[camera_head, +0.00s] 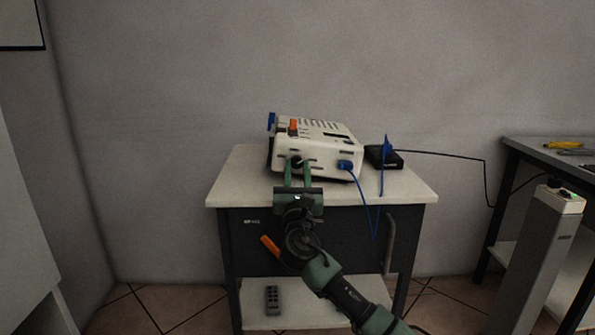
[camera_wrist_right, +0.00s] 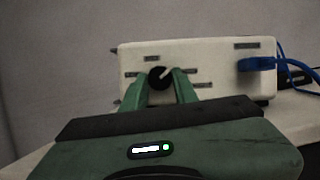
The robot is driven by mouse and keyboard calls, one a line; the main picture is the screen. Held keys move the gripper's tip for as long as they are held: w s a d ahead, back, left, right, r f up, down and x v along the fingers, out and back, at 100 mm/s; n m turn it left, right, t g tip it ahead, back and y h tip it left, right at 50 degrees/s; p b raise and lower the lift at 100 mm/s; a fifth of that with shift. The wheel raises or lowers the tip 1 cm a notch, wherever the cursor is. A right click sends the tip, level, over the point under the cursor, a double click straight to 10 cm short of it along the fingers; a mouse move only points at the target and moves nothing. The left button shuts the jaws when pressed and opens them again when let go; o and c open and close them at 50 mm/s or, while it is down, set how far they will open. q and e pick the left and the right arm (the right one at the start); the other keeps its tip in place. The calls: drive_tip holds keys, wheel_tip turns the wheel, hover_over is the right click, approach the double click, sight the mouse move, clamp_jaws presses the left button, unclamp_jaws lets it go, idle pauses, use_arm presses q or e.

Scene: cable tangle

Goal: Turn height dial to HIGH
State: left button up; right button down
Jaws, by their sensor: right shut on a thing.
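A white box-shaped device (camera_head: 325,140) stands on the small table, its front face towards me. In the right wrist view its front (camera_wrist_right: 218,68) carries a round black dial (camera_wrist_right: 159,77) with a pale pointer line tilted up to the right. Small dark label strips sit around the dial; their words are too small to read. My right gripper (camera_head: 300,164) reaches the front of the device. Its two green fingers (camera_wrist_right: 164,84) are shut on the dial, one on each side. In the head view the fingers partly hide the dial. My left gripper is in neither view.
The device sits on a pale tabletop (camera_head: 418,192). A blue plug (camera_head: 345,165) with a blue cable is in its front right. A black box (camera_head: 384,157) with a blue plug stands to the right. An orange handle (camera_head: 270,247) and a grey remote-like object (camera_head: 272,299) show lower down.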

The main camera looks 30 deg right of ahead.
drive_tip(key=m+g, duration=0.1)
drive_tip(key=m, duration=0.1)
drive_tip(key=m+h, duration=0.1)
drive_tip(key=m, duration=0.1)
drive_tip(key=shift+w+a+f+g+h, duration=0.1)
drive_tip(key=shift+a+f+g+h, duration=0.1)
drive_tip(key=shift+g+h, duration=0.15)
drive_tip(key=shift+m+g+h, duration=0.35)
drive_tip(key=shift+m+g, duration=0.1)
drive_tip(key=shift+m, duration=0.75)
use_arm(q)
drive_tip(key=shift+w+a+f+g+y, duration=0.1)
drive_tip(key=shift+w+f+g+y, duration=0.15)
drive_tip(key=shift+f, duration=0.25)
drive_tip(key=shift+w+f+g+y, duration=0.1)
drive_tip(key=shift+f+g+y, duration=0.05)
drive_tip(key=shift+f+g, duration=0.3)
use_arm(e)
drive_tip(key=shift+f+m, duration=0.1)
drive_tip(key=shift+m, duration=0.3)
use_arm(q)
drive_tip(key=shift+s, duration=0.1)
use_arm(e)
drive_tip(key=shift+a, duration=0.1)
drive_tip(key=c, duration=1.1)
unclamp_jaws()
drive_tip(key=shift+r, duration=0.2)
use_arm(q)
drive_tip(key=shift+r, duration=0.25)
